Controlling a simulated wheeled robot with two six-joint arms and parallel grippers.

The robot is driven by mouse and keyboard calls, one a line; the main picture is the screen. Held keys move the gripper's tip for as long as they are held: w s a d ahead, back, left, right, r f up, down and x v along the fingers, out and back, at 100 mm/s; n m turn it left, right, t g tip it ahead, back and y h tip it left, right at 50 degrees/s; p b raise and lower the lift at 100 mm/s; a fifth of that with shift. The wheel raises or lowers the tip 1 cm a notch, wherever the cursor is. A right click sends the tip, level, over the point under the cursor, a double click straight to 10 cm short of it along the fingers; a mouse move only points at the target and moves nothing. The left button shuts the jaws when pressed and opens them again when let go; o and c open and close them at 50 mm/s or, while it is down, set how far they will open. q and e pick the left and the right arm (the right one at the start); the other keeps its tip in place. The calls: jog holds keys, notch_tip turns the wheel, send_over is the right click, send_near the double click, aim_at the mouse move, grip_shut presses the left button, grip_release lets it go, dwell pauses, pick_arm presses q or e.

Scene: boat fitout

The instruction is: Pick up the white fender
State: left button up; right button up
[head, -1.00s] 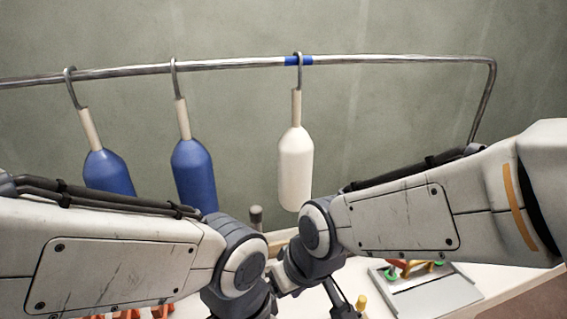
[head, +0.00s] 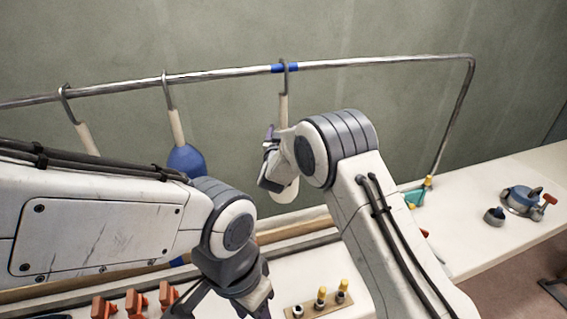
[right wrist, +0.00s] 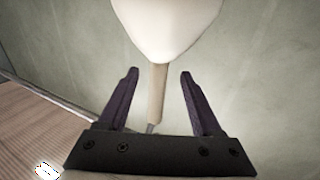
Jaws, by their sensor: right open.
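The white fender (head: 289,191) hangs by a hook and a tan neck (head: 284,108) from the metal rail, at a blue band (head: 279,69). In the head view my right gripper (head: 270,160) is at its upper part, and my right arm hides much of its body. In the right wrist view the white body (right wrist: 168,25) is at the top and the tan neck (right wrist: 157,95) shows between the two spread fingers of the right gripper (right wrist: 159,73). I cannot tell whether they touch. My left gripper (head: 230,300) is low, partly cut off by the lower edge.
Two blue fenders hang to the left on the rail (head: 380,62); one blue body (head: 186,160) shows, the other is behind my left arm. Below is a white bench (head: 475,215) with orange parts (head: 134,302), a yellow-topped peg block (head: 320,303) and a blue-grey winch-like item (head: 521,199).

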aim_at(283, 124)
jog(key=shift+w+d+p, duration=0.1)
jog(key=shift+w+p, duration=0.25)
jog(key=shift+w, duration=0.8)
jog(key=w+p, duration=0.3)
jog(key=shift+w+d+r, duration=0.2)
jog(key=shift+d+r, duration=0.05)
jog(key=shift+r, duration=0.05)
jog(key=shift+w+f+p, duration=0.15)
jog(key=shift+w+p, duration=0.15)
jog(key=shift+w, duration=0.55)
grip_shut()
jog(key=shift+r, duration=0.2)
